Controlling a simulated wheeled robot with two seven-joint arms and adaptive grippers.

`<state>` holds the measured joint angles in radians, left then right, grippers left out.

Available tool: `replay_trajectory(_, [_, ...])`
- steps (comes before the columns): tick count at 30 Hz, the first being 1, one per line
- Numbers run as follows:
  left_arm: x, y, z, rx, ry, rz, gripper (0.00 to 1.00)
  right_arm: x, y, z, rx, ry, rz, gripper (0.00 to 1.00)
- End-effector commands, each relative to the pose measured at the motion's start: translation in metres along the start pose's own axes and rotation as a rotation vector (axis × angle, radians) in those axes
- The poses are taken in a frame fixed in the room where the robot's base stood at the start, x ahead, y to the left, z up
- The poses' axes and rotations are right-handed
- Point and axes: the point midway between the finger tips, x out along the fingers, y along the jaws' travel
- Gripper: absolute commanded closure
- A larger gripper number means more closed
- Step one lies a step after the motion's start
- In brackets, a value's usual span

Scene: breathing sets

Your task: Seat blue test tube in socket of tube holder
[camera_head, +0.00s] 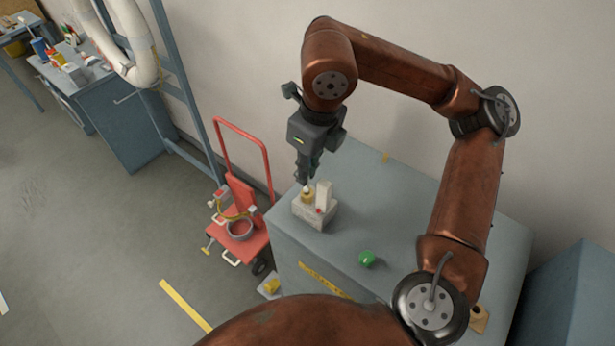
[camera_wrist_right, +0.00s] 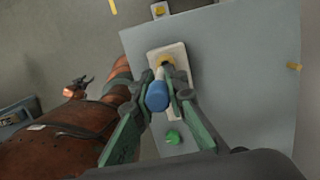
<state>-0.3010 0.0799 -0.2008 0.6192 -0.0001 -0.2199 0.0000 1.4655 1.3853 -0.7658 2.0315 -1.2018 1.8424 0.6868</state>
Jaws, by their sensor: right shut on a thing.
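The blue test tube (camera_wrist_right: 157,96) is between the fingers of my right gripper (camera_wrist_right: 162,82) in the wrist view, its rounded blue end facing the camera. Its far end is hidden. In the head view my right gripper (camera_head: 303,178) points down, just above the pale tube holder (camera_head: 316,214); I cannot make out the tube there. The holder also shows beyond the fingertips in the wrist view (camera_wrist_right: 180,52). A yellow part (camera_head: 307,196) stands on it beside a white upright block (camera_head: 323,195). I cannot tell whether the tube touches a socket. My left gripper is not clearly visible.
The holder stands near the left end of a grey-blue table (camera_head: 410,215). A green object (camera_head: 367,259) lies on the table to its right, with bare surface between. A red trolley (camera_head: 240,250) stands on the floor left of the table.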

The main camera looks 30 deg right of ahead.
Motion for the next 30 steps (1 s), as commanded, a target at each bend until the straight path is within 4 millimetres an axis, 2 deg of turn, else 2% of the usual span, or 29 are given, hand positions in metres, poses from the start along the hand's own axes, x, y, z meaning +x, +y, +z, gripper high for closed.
replay_trajectory(4, [-0.003,0.0,0.001,0.0,-0.001,0.0,0.6,0.013,-0.009,0.002,0.003,0.004,-0.001,1.0])
replay_trajectory(10, [-0.014,-0.001,-0.001,0.0,0.0,-0.001,0.6,0.037,-0.008,-0.003,-0.002,0.002,-0.001,1.0])
replay_trajectory(24, [-0.007,-0.001,-0.003,-0.001,0.002,-0.001,0.6,0.047,-0.007,-0.003,-0.001,0.001,0.001,1.0])
replay_trajectory(25, [-0.009,-0.001,-0.003,-0.001,0.003,-0.001,0.6,0.046,-0.007,-0.003,-0.001,0.001,0.001,0.86])
replay_trajectory(30, [-0.009,-0.001,-0.003,-0.001,0.003,-0.001,0.6,0.045,-0.007,-0.003,-0.001,0.0,0.0,0.74])
